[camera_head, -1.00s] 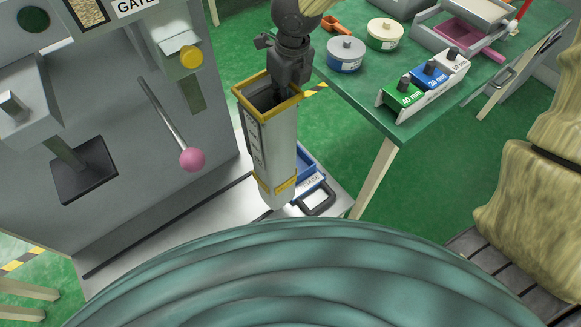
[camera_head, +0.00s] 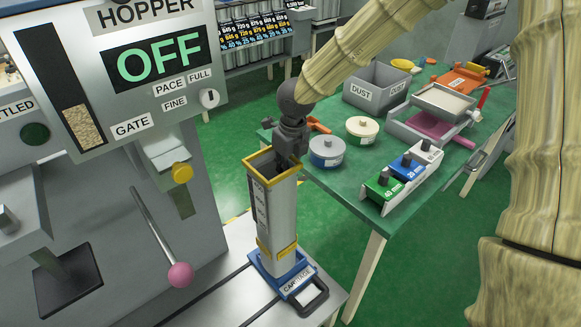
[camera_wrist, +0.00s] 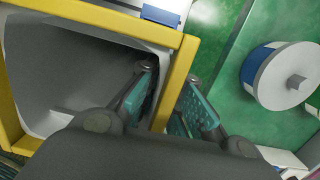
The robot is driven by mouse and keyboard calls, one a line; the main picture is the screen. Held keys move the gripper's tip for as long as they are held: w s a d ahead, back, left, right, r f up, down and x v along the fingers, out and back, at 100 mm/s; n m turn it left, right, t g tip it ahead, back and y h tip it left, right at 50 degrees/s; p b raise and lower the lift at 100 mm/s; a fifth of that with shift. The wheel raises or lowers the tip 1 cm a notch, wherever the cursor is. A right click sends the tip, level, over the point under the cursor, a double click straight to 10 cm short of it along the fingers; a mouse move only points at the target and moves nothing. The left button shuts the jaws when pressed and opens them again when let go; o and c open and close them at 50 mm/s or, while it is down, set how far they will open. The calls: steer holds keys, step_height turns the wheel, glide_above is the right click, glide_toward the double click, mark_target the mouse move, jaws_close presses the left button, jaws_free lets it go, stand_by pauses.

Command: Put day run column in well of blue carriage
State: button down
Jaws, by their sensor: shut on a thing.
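The column (camera_head: 278,215) is a tall pale box with an open top, a yellow rim, a yellow lower band and a label strip on its side. It stands about upright over the blue carriage (camera_head: 311,302). Its lower end meets the carriage and its bottom edge is hidden there; I cannot tell whether it rests fully in the well. My gripper (camera_head: 285,164) is shut on the column's right wall at the rim. In the wrist view, my gripper (camera_wrist: 168,98) has one finger inside the column (camera_wrist: 60,80) and one outside.
The hopper machine (camera_head: 110,140) stands at left, its display reading OFF, with a pink-knobbed lever (camera_head: 180,274) near the column. A green table (camera_head: 345,185) at right holds round tins, a weight block (camera_head: 405,177) and a DUST bin (camera_head: 375,92).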

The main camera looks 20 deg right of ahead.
steer(key=shift+w+d+f+p, duration=0.15)
steer(key=shift+w+d+f, duration=0.2)
steer(key=shift+w+f, duration=0.25)
steer(key=shift+w+d+f+p, duration=0.1)
steer(key=shift+w+d+f, duration=0.35)
steer(key=shift+f, duration=0.2)
steer(key=shift+w+d+f+p, duration=0.15)
steer(key=shift+w+d+f, duration=0.15)
steer(key=shift+w+f, duration=0.3)
steer(key=shift+f, duration=0.65)
steer(key=c, duration=1.6)
jaws_free()
steer(key=shift+s, duration=0.15)
steer(key=r, duration=0.4)
steer(key=s+r, duration=0.1)
steer(key=r, duration=0.8)
steer(key=shift+s+d, duration=0.2)
steer(key=shift+d, duration=0.2)
